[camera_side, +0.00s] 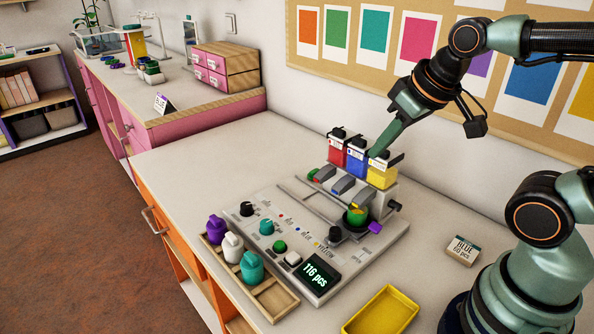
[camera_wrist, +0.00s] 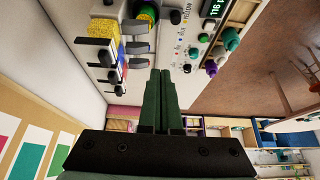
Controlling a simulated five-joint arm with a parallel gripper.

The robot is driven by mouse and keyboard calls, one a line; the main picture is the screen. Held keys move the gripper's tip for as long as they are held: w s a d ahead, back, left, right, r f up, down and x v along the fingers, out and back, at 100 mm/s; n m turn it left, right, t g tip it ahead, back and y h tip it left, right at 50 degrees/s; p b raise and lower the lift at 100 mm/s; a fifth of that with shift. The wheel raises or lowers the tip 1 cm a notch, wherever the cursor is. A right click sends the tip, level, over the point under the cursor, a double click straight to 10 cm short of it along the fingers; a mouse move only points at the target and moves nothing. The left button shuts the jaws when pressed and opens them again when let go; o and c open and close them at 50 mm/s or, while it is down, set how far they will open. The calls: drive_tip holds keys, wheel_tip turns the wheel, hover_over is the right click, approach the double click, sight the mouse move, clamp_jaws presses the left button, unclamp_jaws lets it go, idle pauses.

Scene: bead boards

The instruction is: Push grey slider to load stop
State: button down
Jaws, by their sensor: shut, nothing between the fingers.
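The bead board (camera_side: 320,215) lies on the white worktop, with two pale rails across it. Three grey chute-like parts (camera_side: 343,185) sit below the red, blue and yellow hoppers; they show in the wrist view too (camera_wrist: 136,47). I cannot tell which grey part is the slider, and no load stop label is legible. A green cup with yellow contents (camera_side: 357,215) sits at the right end of the rails, beside a purple piece (camera_side: 375,228). My gripper (camera_side: 376,154) is shut and empty near the blue and yellow hoppers; its fingers (camera_wrist: 160,72) point toward the board.
The red (camera_side: 336,148), blue (camera_side: 356,157) and yellow (camera_side: 381,172) hoppers stand close to my gripper. A wooden rack (camera_side: 270,303) of coloured jars lies left of the board. The display (camera_side: 315,272) reads 116 pcs.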

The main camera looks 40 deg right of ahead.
idle(0.4)
drive_tip(key=c, duration=0.9)
unclamp_jaws()
drive_tip(key=o, duration=0.3)
drive_tip(key=shift+w+a+f+m, duration=0.1)
drive_tip(key=shift+w+f+m, duration=0.1)
drive_tip(key=shift+m, duration=0.1)
drive_tip(key=m+g, duration=0.6)
drive_tip(key=m, duration=0.2)
hover_over(336, 230)
wheel_tip(336, 230, down, 8)
wheel_tip(336, 230, down, 12)
clamp_jaws()
